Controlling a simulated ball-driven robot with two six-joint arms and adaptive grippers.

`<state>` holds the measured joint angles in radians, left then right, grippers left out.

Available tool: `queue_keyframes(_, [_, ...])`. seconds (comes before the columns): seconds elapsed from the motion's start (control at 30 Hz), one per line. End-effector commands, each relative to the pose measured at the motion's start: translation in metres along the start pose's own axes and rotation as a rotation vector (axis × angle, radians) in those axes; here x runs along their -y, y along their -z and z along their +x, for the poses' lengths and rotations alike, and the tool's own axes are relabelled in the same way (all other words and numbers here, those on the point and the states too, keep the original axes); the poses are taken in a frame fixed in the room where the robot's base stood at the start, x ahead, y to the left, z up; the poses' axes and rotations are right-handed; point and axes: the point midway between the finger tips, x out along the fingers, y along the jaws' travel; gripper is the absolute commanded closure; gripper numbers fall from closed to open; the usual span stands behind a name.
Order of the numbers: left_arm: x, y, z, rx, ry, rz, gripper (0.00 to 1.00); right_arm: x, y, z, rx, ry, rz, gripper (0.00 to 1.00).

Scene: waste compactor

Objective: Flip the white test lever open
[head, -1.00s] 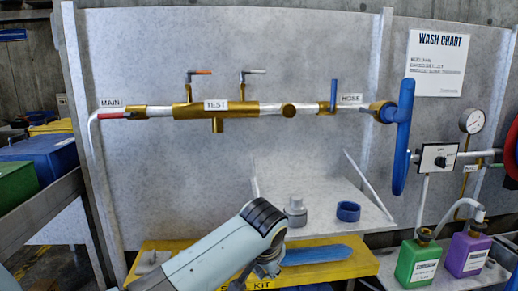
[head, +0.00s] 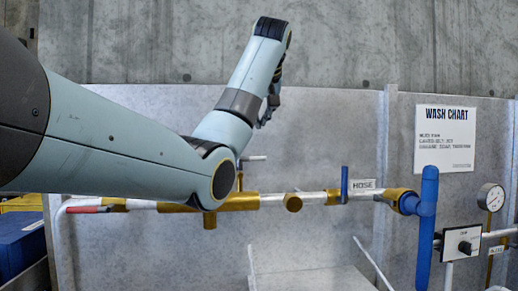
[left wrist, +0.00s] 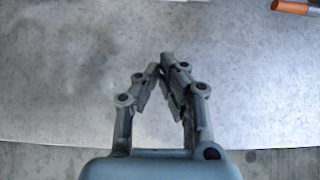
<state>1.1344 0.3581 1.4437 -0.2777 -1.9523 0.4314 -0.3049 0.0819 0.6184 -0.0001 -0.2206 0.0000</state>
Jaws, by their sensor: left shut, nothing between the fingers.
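The white test lever (head: 254,158) shows just right of my left arm's elbow in the head view, its handle level and pointing right. It stands above the brass test pipe section (head: 240,202). My arm hides the rest of that section, its TEST label and the orange-handled lever. My left gripper (head: 270,105) is raised above the white lever, apart from it. In the left wrist view my left gripper (left wrist: 162,64) is shut and empty in front of the grey panel. An orange handle end (left wrist: 292,6) shows at that view's top right. My right gripper is out of view.
The blue hose lever (head: 345,185) and a blue hose handle (head: 427,225) are to the right on the same pipe. The red main handle (head: 86,210) is at the left. The wash chart (head: 445,140) hangs on the panel.

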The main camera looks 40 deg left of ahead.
Motion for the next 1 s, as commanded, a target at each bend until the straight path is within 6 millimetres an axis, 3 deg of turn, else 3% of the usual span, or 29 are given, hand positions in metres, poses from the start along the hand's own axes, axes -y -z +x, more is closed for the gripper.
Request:
queue_keyframes(0.17, [0.000, 0.000, 0.002, 0.000, 0.000, 0.002, 1.00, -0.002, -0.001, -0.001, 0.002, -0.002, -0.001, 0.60])
queue_keyframes(0.33, [0.000, 0.000, 0.017, 0.002, 0.002, 0.003, 1.00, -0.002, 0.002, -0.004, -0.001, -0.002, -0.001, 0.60])
queue_keyframes(0.73, [0.000, 0.000, 0.099, 0.003, 0.002, 0.003, 1.00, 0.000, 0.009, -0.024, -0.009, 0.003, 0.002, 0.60])
queue_keyframes(1.0, [-0.001, -0.028, 0.082, -0.002, -0.003, 0.004, 1.00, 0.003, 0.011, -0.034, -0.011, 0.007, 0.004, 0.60])
